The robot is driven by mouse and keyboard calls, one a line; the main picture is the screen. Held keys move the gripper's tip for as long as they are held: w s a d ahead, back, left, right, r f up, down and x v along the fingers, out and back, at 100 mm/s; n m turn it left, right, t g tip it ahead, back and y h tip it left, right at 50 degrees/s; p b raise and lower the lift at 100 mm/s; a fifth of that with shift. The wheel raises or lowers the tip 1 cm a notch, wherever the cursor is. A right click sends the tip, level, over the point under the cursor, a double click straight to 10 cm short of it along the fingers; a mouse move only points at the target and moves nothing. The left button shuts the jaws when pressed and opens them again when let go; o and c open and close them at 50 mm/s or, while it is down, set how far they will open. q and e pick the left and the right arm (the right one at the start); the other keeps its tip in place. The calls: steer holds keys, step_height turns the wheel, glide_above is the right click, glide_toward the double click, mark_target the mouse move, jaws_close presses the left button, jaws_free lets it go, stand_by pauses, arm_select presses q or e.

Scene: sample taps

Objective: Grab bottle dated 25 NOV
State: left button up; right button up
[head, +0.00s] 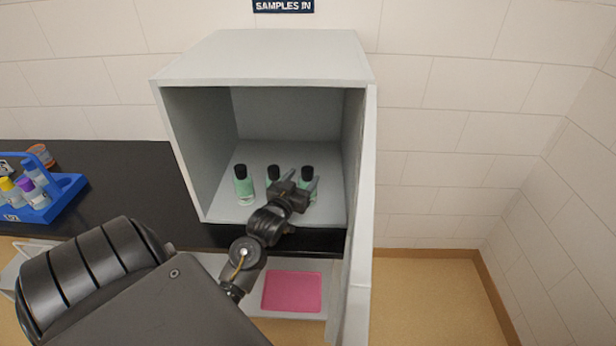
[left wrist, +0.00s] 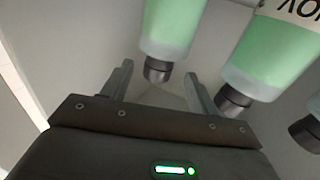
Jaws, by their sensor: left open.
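Three bottles with green liquid and black caps stand in a row in the open grey cabinet: left (head: 244,187), middle (head: 273,174) and right (head: 307,172). My left gripper (head: 302,181) is open at the right bottle and partly hides it and the middle one. In the left wrist view, which looks upside down, one bottle (left wrist: 172,28) has its cap between or just beyond the open fingers. A second bottle (left wrist: 268,55) beside it shows part of a white label, seemingly ending in NOV; no full date is readable. A third cap (left wrist: 308,133) is at the right edge.
The cabinet door (head: 361,220) stands open along the right side. A pink mat (head: 292,292) lies on a lower shelf. A blue rack (head: 45,203) with several capped tubes is on the black counter (head: 120,180).

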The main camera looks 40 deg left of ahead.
mark_target(310, 170)
arm_select(q)
steer(key=shift+w+a+r, duration=0.1)
steer(key=shift+w+a, duration=0.05)
steer(key=shift+w, duration=0.15)
steer(key=x, duration=0.1)
steer(key=p+x, duration=0.1)
steer(key=x, duration=0.1)
steer(key=p+x, duration=0.1)
steer(key=shift+w+f, duration=0.3)
steer(key=shift+w, duration=0.15)
steer(key=shift+c, duration=0.5)
jaws_close()
